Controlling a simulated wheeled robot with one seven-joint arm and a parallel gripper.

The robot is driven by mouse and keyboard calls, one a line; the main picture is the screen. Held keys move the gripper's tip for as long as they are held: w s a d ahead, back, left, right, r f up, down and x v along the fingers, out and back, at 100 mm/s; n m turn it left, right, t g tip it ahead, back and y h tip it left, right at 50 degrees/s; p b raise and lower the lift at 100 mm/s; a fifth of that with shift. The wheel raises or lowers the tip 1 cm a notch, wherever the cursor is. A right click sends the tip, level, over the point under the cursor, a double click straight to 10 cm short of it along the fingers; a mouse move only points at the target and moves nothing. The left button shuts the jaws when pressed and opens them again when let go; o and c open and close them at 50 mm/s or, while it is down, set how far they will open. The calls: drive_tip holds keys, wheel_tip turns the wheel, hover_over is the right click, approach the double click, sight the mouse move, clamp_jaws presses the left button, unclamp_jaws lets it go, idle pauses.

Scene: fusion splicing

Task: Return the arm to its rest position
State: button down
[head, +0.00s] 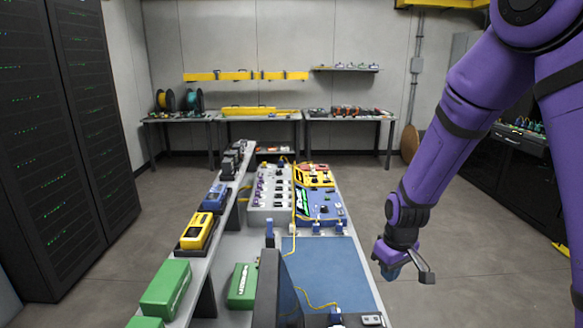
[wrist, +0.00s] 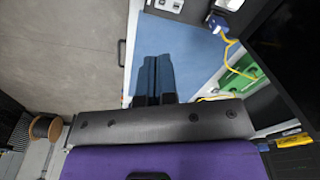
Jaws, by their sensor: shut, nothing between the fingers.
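My purple arm comes down from the upper right of the head view. My gripper (head: 391,272) hangs to the right of the workbench, beside the blue mat (head: 332,268), and appears clear of the table. In the wrist view its two dark blue fingers (wrist: 153,78) lie side by side, closed together with nothing between them. Beyond the fingers, the wrist view shows the edge of the bench with the blue mat (wrist: 190,50) and the grey floor on the left.
The bench holds a blue splicer unit (head: 320,205), a grey panel (head: 270,195), a green box (head: 243,286) and a yellow cable (head: 318,303). A dark screen (head: 267,288) stands at the near edge. A raised shelf (head: 223,215) runs along the left. Floor right of the bench is open.

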drive_tip(key=s+d+r+m+t, duration=0.15)
drive_tip(key=s+r, duration=0.25)
drive_tip(key=r, duration=0.8)
drive_tip(key=s+d+r+m+t, duration=0.1)
drive_tip(key=s+d+r+m, duration=0.1)
drive_tip(key=s+r, duration=0.6)
drive_tip(key=s+d+r+m+t, duration=0.1)
drive_tip(key=s+d+r+t, duration=0.1)
drive_tip(key=s+r, duration=0.6)
drive_tip(key=s, duration=0.4)
drive_tip(key=shift+s+d+r+m, duration=0.25)
drive_tip(key=shift+d+m, duration=0.1)
